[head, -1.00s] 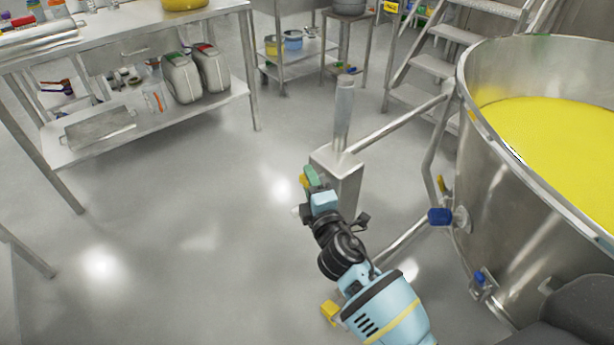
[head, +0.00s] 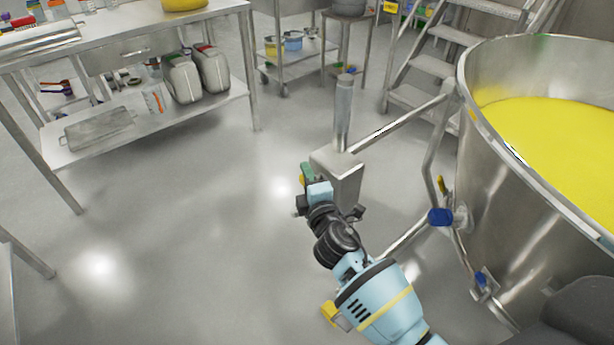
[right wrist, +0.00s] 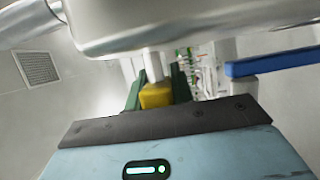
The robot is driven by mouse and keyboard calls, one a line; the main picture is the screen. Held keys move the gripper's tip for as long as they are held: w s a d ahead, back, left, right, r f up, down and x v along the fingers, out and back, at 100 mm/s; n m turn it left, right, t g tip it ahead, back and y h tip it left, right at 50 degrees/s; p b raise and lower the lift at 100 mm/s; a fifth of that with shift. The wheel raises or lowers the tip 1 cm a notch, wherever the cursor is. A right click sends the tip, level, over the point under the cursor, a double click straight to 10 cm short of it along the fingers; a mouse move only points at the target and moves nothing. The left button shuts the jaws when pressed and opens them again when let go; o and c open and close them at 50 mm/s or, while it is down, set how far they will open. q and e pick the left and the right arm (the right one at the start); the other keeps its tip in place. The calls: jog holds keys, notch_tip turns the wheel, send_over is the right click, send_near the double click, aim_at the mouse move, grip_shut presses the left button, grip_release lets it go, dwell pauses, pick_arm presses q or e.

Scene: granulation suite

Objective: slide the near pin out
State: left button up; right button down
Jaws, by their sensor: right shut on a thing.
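A pin with a yellow knob (right wrist: 157,96) shows in the right wrist view. Its pale shaft (right wrist: 152,66) runs up to a metal body that fills the top of that view. My right gripper (right wrist: 158,90) has its green fingers on both sides of the knob and is shut on it. In the head view my right gripper (head: 305,175) is at the left side of the steel post (head: 338,172), which partly hides behind my wrist. Only a bit of the knob shows there. How far the shaft sits in is hidden. My left gripper is out of view.
A large steel vessel (head: 505,215) of yellow material stands at the right, with blue-handled fittings (head: 440,217) on its side. Bars join it to the post. A yellow block (head: 330,312) shows beside my forearm. A steel bench (head: 105,50) stands back left; the floor between is clear.

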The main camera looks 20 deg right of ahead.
jog(key=a, duration=0.1)
jog(key=s+a, duration=0.1)
jog(key=shift+a+f+b, duration=0.1)
jog(key=shift+a+b, duration=0.2)
jog(key=shift+a, duration=0.05)
jog(key=c, duration=1.2)
grip_release()
jog(key=shift+a, duration=0.1)
jog(key=s, duration=0.7)
jog(key=shift+s, duration=0.4)
jog(key=shift+a, duration=0.1)
